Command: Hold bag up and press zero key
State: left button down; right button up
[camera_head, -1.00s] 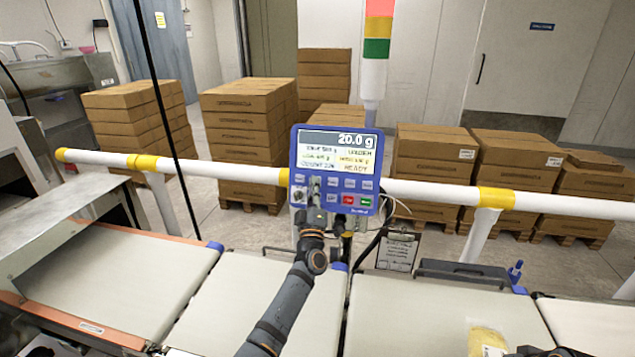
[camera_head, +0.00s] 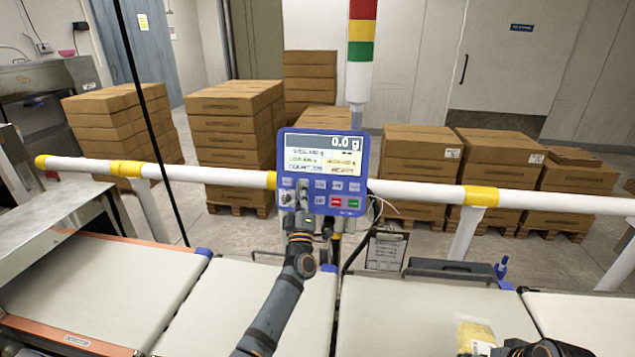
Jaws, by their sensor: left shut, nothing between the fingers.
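The blue checkweigher panel (camera_head: 322,172) stands behind the belts, and its display (camera_head: 323,143) reads 0.0 g. My left gripper (camera_head: 302,194) is shut and empty, its tips at the keys on the lower left of the panel. Whether it touches a key, and which one, I cannot tell. The yellow bag (camera_head: 474,331) is at the bottom right, over the belt, with a pale label low on it. My right arm (camera_head: 527,349) shows at the bottom edge beside the bag. Its fingers are hidden or out of frame, so their hold on the bag cannot be seen.
A white rail with yellow bands (camera_head: 415,188) runs behind the belts. A clipboard (camera_head: 385,250) hangs below it, near a dark handle (camera_head: 450,272). A red, yellow and green stack light (camera_head: 361,30) rises behind the panel. Cardboard boxes (camera_head: 232,142) stand on pallets beyond the rail.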

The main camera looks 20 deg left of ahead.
pick_arm(q)
jog(key=shift+s+d+r, duration=0.15)
jog(key=shift+s, duration=0.3)
pick_arm(e)
jog(key=shift+r, duration=0.45)
